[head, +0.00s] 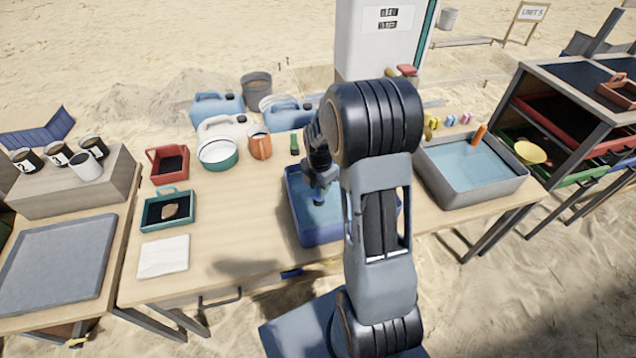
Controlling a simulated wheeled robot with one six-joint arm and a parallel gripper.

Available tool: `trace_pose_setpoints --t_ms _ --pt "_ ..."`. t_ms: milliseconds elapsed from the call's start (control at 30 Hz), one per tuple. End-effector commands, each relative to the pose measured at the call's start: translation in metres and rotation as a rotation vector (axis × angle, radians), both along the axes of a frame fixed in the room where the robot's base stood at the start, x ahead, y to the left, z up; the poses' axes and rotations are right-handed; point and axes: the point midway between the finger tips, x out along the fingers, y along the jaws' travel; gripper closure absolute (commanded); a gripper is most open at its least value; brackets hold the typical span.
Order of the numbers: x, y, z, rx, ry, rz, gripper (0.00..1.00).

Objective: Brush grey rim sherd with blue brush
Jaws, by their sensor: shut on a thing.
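My gripper (319,186) points down over the blue basin of water (306,236). It is shut on a small dark blue thing (318,198), which looks like the blue brush, though it is too small to be certain. My arm hides the right part of the basin. I cannot make out a grey rim sherd. A tan-brown sherd (170,211) lies in the green tray (184,225) at the left of the table, well away from my gripper.
A grey basin of water (448,193) stands at the right. The table's front left is mostly clear.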

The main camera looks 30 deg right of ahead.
Motion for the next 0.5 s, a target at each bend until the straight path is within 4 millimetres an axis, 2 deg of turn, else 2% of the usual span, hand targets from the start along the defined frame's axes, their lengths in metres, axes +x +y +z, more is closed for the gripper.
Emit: trace_pose_setpoints --t_ms 500 --pt "0.024 -0.005 -0.001 0.001 0.001 0.000 0.93"
